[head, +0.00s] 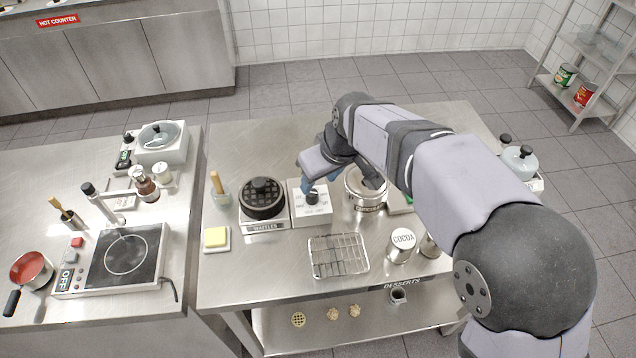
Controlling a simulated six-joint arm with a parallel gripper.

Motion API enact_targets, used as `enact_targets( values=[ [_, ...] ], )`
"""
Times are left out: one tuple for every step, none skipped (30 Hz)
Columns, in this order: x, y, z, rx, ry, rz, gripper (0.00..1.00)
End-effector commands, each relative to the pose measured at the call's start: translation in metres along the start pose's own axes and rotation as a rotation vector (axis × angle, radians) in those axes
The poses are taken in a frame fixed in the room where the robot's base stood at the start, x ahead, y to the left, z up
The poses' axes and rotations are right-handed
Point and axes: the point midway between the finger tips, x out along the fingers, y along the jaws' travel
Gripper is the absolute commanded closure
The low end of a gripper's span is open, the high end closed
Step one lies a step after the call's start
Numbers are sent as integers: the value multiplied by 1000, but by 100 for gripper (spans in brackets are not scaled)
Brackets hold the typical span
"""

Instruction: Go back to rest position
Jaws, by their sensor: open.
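My arm reaches in from the right over the steel table, and my gripper (308,187) hangs over the middle of it.
A black waffle iron (262,199) stands left of the box. A steel pot (362,190) stands right of it, partly behind my arm. A wire rack (338,256) and a cocoa tin (402,245) are in front. A butter dish (216,238) sits front left.

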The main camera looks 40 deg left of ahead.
Motion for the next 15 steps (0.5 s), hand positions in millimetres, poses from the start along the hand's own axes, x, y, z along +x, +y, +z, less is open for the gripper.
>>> enact_targets(
  values=[
    [-1, 0, 0, 0, 0, 0, 57],
    [-1, 0, 0, 0, 0, 0, 57],
    [-1, 0, 0, 0, 0, 0, 57],
    [-1, 0, 0, 0, 0, 0, 57],
    [-1, 0, 0, 0, 0, 0, 57],
    [-1, 0, 0, 0, 0, 0, 57],
    [-1, 0, 0, 0, 0, 0, 57],
    [-1, 0, 0, 0, 0, 0, 57],
    [-1, 0, 0, 0, 0, 0, 57],
    [-1, 0, 0, 0, 0, 0, 57],
    [-1, 0, 0, 0, 0, 0, 57],
    [-1, 1, 0, 1, -1, 1, 57],
    [-1, 2, 1, 4, -1, 2, 57],
    [-2, 4, 3, 8, -3, 3, 57],
    [-2, 7, 6, 18, -6, 6, 57]
  ],
)
